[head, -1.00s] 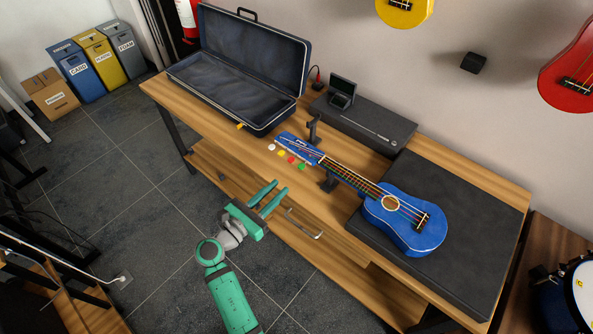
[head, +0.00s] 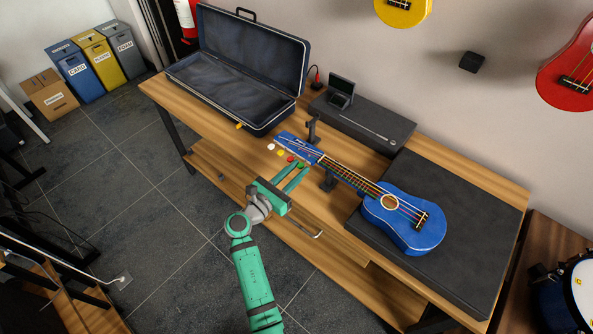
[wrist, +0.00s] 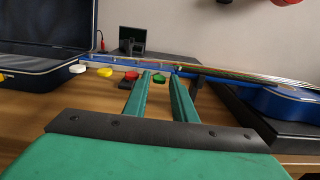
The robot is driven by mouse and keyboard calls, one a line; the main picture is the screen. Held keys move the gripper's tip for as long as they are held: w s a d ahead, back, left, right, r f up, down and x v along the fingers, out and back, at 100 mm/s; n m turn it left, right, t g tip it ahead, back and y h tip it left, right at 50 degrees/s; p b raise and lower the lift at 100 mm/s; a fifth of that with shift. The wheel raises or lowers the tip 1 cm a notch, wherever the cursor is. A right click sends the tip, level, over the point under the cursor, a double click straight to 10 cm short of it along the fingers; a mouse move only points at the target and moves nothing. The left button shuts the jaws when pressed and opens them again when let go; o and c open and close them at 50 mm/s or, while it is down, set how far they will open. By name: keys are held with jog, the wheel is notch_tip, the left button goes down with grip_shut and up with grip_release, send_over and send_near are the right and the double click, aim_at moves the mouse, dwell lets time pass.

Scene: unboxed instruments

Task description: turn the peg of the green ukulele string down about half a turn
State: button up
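A blue ukulele (head: 405,216) lies with its body on a dark mat and its neck on a black support. Its headstock (head: 298,146) points to the back left, and coloured pegs stick out from its front side: white (head: 271,147), yellow (head: 281,153), red (head: 291,159) and green (head: 301,164). My gripper (head: 299,170) is open, with its fingertips close to the green peg. In the wrist view the green peg (wrist: 159,79) shows between and just beyond the fingertips. The red peg (wrist: 131,76) is just left of the left finger. I cannot tell whether a finger touches a peg.
An open dark case (head: 215,90) stands at the table's left. A black box (head: 385,128) with a small device (head: 341,92) lies behind the headstock. A second black post (head: 312,128) stands by the headstock. The table's front strip, left of my gripper, is clear.

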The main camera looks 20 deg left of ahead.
jog(key=shift+a, duration=0.1)
grip_shut()
jog(key=shift+w+m, duration=0.1)
jog(key=shift+m, duration=0.2)
